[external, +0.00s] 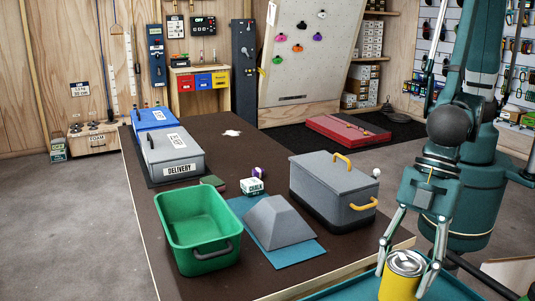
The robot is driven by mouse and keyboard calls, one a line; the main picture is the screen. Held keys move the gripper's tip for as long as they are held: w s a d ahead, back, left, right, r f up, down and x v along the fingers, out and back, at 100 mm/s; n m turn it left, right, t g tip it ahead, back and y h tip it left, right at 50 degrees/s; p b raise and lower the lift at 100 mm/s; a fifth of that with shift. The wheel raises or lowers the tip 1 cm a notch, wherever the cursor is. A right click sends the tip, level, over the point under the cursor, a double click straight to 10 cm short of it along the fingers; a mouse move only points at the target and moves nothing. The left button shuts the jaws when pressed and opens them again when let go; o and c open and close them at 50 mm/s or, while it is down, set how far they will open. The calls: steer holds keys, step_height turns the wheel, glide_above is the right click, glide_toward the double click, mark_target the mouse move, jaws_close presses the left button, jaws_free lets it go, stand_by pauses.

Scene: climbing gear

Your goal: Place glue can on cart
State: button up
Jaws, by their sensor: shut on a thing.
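A yellow can with a grey metal lid (398,286), which looks like the glue can, is at the bottom right. It is upright, and its lower end is cut off by the picture edge. My gripper (404,274) points down and is shut on the can, with one finger on each side. A teal flat surface with a raised edge (346,288), which looks like the cart top, shows behind and around the can. Whether the can touches this surface cannot be told.
A dark table (230,286) stands left of the cart. It holds a green tub (190,262), a grey wedge (277,222), a grey lidded box with yellow handles (330,185), a chalk box (252,187) and a delivery case (172,158).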

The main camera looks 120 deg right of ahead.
steer(key=shift+f, duration=1.45)
steer(key=shift+f, duration=0.15)
steer(key=o, duration=1.2)
steer(key=shift+p+v, duration=0.4)
steer(key=shift+v, duration=5.75)
steer(key=shift+a, duration=0.1)
